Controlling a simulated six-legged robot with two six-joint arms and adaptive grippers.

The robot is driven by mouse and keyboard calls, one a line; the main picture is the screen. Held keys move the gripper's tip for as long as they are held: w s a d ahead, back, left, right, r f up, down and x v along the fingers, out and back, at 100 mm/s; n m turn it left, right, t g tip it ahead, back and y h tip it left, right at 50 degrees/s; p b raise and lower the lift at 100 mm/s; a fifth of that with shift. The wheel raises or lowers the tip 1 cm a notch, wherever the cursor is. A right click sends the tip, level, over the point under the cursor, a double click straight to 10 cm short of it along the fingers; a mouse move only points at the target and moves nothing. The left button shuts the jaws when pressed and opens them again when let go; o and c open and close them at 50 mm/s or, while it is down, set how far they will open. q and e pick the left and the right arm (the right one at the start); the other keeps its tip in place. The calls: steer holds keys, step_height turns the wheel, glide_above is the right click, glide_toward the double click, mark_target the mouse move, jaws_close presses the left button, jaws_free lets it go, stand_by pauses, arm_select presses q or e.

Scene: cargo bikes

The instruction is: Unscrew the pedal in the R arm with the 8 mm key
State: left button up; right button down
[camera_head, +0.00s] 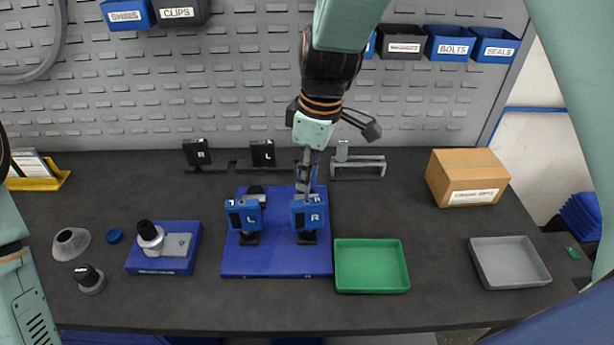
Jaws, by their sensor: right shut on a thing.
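The R arm is a blue block marked R (309,214) on a dark foot, on the right part of a blue base plate (275,264). A similar block marked L (243,216) stands to its left. My right gripper (306,178) points down just above and behind the R block. It is shut on a slim grey tool, seemingly the 8 mm key (307,188), whose lower end is close to the block's top. Whether it sits in the pedal I cannot tell; the pedal is not clearly visible. My left gripper is out of view; only left arm links show at the left edge.
A grey rack (358,167) stands behind to the right. A green tray (371,266), a grey tray (508,263) and a cardboard box (466,177) are on the right. A blue fixture (164,250) is on the left. Black R and L holders (230,158) stand behind.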

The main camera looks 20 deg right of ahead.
steer(key=n, duration=0.4)
steer(key=shift+n+g, duration=0.3)
steer(key=shift+n, duration=0.2)
steer(key=n, duration=0.5)
steer(key=shift+w+n+g, duration=0.1)
steer(key=shift+n+g, duration=0.2)
steer(key=n+p, duration=0.2)
steer(key=n, duration=0.3)
steer(key=shift+r+g, duration=0.1)
steer(key=shift+g, duration=0.2)
steer(key=shift+n, duration=0.7)
